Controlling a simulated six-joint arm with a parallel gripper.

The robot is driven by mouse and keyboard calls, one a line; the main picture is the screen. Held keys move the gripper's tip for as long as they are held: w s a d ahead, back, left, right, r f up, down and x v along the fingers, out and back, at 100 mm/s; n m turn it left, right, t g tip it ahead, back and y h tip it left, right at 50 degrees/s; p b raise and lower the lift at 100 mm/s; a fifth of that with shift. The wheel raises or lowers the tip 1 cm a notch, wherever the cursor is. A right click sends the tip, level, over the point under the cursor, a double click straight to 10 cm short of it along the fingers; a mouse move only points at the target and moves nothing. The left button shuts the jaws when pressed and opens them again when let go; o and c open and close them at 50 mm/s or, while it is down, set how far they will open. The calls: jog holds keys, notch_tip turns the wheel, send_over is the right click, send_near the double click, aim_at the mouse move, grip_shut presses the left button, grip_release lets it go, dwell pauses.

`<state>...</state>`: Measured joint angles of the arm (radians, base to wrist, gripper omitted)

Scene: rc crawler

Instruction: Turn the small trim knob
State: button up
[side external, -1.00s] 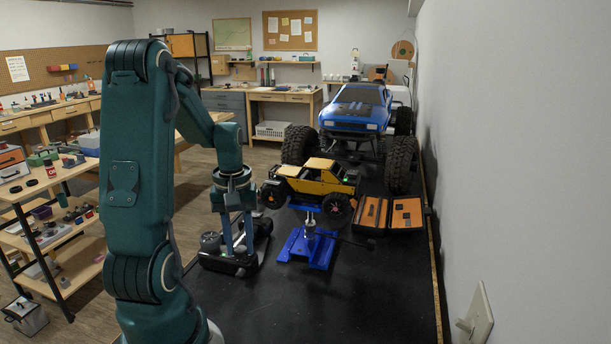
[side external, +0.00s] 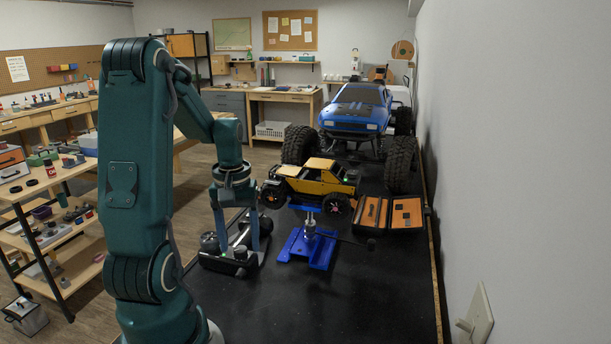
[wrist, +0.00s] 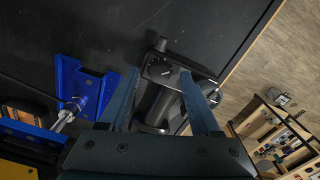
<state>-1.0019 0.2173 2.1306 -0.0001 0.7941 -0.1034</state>
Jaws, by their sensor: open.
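A black radio-control unit (side external: 228,262) lies on the dark bench below my gripper (side external: 239,247). In the wrist view, the unit (wrist: 158,104) shows between and beyond the fingers, with a marked dial face (wrist: 157,70) and a rounded black knob (wrist: 160,44) at its far end. I cannot tell for certain which part is the small trim knob. My gripper (wrist: 158,76) is open, its two fingers apart on either side of the unit's middle in the picture, with nothing held. Whether a fingertip touches the unit is unclear.
A blue stand (side external: 308,248) is right of the unit and carries a yellow crawler (side external: 318,180). An open orange-lined case (side external: 390,213) and a big blue truck (side external: 355,112) are farther back. The front bench top (side external: 320,310) is clear. The bench edge is close on the unit's left.

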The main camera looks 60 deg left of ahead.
aim_at(241, 249)
jog(key=shift+r, duration=2.2)
jog(key=d+r+m+t, duration=0.2)
jog(key=d+m, duration=0.4)
jog(key=d, duration=0.4)
jog(key=d+r+m+t, duration=0.3)
jog(key=d+m, duration=0.3)
jog(key=d, duration=0.5)
jog(key=shift+r+m+t, duration=0.2)
jog(key=shift+m+t, duration=0.1)
jog(key=shift+w, duration=0.1)
